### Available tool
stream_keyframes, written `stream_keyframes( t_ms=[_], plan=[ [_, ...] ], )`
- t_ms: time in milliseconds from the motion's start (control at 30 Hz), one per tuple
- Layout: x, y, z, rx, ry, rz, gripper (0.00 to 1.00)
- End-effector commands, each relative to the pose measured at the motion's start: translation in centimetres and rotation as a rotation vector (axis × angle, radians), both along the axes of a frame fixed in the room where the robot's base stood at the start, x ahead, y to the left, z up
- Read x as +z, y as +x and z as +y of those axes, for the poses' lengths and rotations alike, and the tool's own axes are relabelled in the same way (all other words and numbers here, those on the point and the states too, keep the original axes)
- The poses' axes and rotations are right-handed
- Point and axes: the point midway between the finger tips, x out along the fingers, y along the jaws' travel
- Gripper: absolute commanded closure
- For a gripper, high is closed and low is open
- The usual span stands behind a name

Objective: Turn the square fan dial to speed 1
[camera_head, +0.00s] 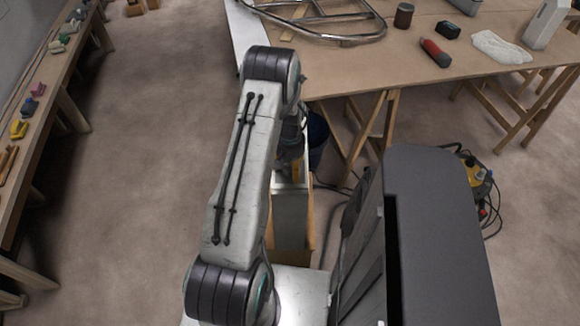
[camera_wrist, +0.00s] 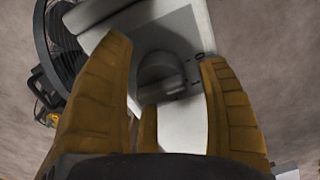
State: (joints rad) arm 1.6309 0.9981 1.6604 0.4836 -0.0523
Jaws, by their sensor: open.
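A black caged fan (camera_wrist: 66,40) shows at left in the wrist view. A workbench (camera_head: 400,62) with a metal tube frame (camera_head: 330,38) stands ahead, and a long bench (camera_head: 35,110) at left. A dark blue bin (camera_head: 317,138) stands under the workbench edge. The left floor is clear.

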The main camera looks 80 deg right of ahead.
Motion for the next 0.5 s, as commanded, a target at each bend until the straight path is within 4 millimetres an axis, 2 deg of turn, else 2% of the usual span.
stream_keyframes(
  t_ms=[167, 500],
  plan=[
    [0.01, 0.00, -0.02, 0.000, -0.001, 0.000, 0.30],
    [0.04, 0.00, -0.02, 0.000, -0.001, 0.000, 0.60]
  ],
)
